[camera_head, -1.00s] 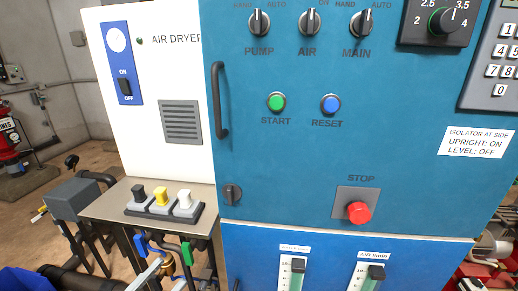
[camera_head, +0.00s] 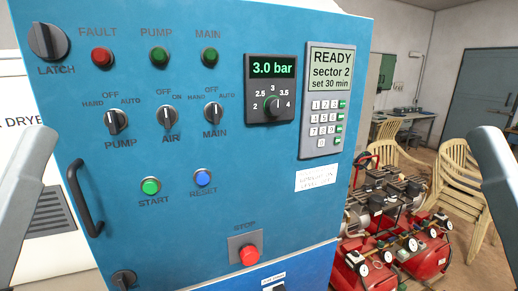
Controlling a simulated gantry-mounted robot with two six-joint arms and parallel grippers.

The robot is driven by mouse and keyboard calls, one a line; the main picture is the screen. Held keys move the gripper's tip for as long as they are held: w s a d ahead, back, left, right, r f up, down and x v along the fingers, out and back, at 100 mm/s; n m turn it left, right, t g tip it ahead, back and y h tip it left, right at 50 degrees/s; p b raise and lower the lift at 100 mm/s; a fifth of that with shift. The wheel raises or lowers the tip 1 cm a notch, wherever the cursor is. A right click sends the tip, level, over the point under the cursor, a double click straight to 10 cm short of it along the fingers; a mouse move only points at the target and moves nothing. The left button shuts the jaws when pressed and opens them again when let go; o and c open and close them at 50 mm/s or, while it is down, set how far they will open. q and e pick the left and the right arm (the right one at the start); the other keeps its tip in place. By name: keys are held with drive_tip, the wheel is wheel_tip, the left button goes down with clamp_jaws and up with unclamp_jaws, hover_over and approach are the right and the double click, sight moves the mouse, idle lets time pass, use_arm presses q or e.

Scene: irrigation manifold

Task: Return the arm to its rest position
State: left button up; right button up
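The blue control panel (camera_head: 190,150) fills the left and middle of the head view. A grey link of my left arm (camera_head: 24,195) rises at the left edge, and a grey link of my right arm (camera_head: 496,170) rises at the right edge. Neither gripper shows; both are outside the frame. The pump selector (camera_head: 116,121), air selector (camera_head: 168,117) and main selector (camera_head: 213,112) sit in a row. The pressure dial (camera_head: 273,104) is under a 3.0 bar readout, and the screen (camera_head: 337,72) reads READY, sector 2, set 30 min.
The panel's dark door handle (camera_head: 85,200) and red stop button (camera_head: 249,254) stick out. Red compressors (camera_head: 400,245) stand right of the panel, with stacked beige chairs (camera_head: 460,170) behind. A workbench (camera_head: 405,115) and grey door (camera_head: 490,85) are farther back.

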use_arm(q)
wheel_tip(320, 180, up, 31)
drive_tip(key=p, duration=2.8)
drive_tip(key=shift+f, duration=0.15)
wheel_tip(320, 180, down, 50)
drive_tip(key=b, duration=5)
drive_tip(key=shift+f, duration=0.2)
drive_tip(key=shift+o, duration=0.3)
